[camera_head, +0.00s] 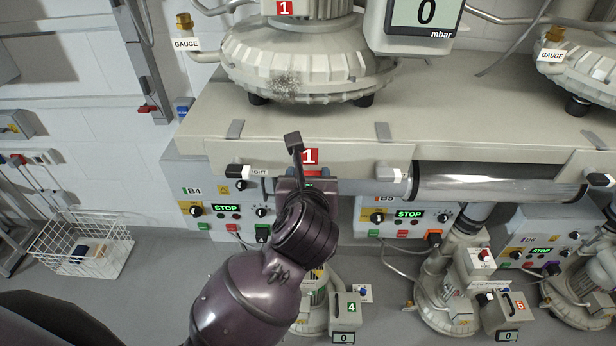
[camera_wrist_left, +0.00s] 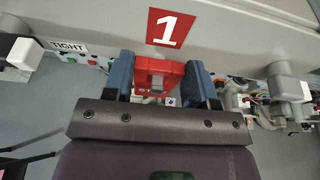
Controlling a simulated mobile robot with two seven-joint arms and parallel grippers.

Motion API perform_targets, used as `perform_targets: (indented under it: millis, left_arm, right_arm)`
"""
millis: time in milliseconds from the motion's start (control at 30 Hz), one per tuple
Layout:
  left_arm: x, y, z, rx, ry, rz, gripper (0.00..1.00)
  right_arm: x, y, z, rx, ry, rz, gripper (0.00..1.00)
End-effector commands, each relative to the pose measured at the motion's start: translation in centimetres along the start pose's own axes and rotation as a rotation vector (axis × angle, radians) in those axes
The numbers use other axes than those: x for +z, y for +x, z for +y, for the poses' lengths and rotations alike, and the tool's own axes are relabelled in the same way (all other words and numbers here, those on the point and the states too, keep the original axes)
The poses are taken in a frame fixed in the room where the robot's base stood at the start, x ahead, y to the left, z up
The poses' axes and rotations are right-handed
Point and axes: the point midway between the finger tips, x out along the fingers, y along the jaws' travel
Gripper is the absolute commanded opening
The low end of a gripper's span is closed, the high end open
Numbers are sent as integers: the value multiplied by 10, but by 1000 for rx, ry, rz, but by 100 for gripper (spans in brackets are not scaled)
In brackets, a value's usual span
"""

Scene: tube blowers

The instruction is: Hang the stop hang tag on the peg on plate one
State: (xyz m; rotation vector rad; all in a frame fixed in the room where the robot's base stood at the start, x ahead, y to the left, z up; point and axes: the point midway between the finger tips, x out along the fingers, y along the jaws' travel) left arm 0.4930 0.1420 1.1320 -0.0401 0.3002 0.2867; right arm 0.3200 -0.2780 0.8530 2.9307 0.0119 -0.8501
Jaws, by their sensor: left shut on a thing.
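My left gripper (camera_head: 308,182) is at the front edge of the bench, just below the red plate one (camera_head: 310,156), a square with a white 1. In the left wrist view the blue fingers of my left gripper (camera_wrist_left: 160,82) are shut on a red piece, the stop hang tag (camera_wrist_left: 151,68). Plate one (camera_wrist_left: 170,28) shows above the tag there, apart from it in the picture. A small grey piece shows at the middle of the tag; I cannot tell whether it is the peg. The tag's lower part is hidden by the gripper. My right gripper is out of view.
A clear tube (camera_head: 495,188) runs along the bench front to the right. Control boxes with green STOP displays (camera_head: 409,214) stand below. A wire basket (camera_head: 82,246) is on the floor at left.

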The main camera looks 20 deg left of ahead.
Motion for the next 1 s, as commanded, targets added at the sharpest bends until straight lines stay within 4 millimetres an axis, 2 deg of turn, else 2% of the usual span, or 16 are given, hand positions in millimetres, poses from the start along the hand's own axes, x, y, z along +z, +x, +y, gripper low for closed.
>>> perform_targets:
  millis: [367,400,567,867,1000]
  left_arm:
    - [0,0,0,0,0,0,30]
    - [0,0,0,0,0,0,58]
    - [0,0,0,0,0,0,82]
    - [0,-2,0,-1,0,1,82]
    - [0,-13,0,-1,0,1,82]
  right_arm:
    - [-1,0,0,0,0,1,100]
    - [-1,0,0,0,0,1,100]
    - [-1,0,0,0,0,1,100]
    - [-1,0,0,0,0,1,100]
    - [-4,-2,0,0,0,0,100]
